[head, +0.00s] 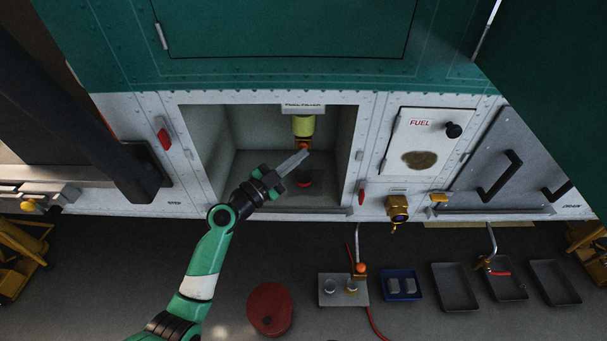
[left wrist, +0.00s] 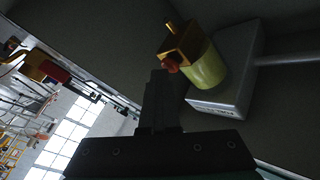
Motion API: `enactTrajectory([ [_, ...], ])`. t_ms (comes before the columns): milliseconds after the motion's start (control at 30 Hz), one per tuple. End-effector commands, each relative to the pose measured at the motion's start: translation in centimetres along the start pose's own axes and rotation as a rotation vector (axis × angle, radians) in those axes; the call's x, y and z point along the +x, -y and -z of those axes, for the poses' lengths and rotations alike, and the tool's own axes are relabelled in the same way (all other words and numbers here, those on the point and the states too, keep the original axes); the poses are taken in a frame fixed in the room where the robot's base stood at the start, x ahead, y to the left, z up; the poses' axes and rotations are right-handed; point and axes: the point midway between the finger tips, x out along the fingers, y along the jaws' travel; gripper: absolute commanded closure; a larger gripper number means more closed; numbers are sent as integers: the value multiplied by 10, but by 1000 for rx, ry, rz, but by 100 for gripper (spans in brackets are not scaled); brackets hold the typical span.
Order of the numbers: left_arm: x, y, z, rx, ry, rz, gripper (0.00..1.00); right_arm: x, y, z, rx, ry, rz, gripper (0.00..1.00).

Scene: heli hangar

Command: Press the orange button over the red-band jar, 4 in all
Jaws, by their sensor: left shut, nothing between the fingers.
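An orange button (head: 304,147) sits on the brass lower end of a yellow-green filter cylinder (head: 303,126) hanging in the wall recess. In the left wrist view the button (left wrist: 170,66) looks red-orange on the brass block (left wrist: 184,43). My left gripper (head: 304,154) is shut and empty, its tip close to the button; I cannot tell whether they touch. Its fingers (left wrist: 158,78) also show in the left wrist view. A small dark item with red (head: 304,181), possibly the red-band jar, stands on the recess floor below, partly hidden by the gripper. My right gripper is not in view.
The recess walls (head: 209,133) close around my gripper. Below, a grey tray (head: 326,302) holds two small jars by another orange knob (head: 361,268). A blue tray (head: 402,274), several dark trays and a red round object (head: 269,309) are nearby.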

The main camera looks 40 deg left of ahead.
Motion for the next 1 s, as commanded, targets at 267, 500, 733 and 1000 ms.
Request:
enactTrajectory([
  [267, -4, -2, 4, 0, 0, 0, 100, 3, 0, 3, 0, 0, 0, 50],
  [500, -23, -16, 19, 0, 0, 1, 100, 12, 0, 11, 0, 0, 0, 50],
  [733, -39, -28, 30, 0, -1, -1, 100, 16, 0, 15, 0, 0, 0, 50],
  [1000, -42, -30, 31, 0, -1, 1, 100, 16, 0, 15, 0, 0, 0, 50],
])
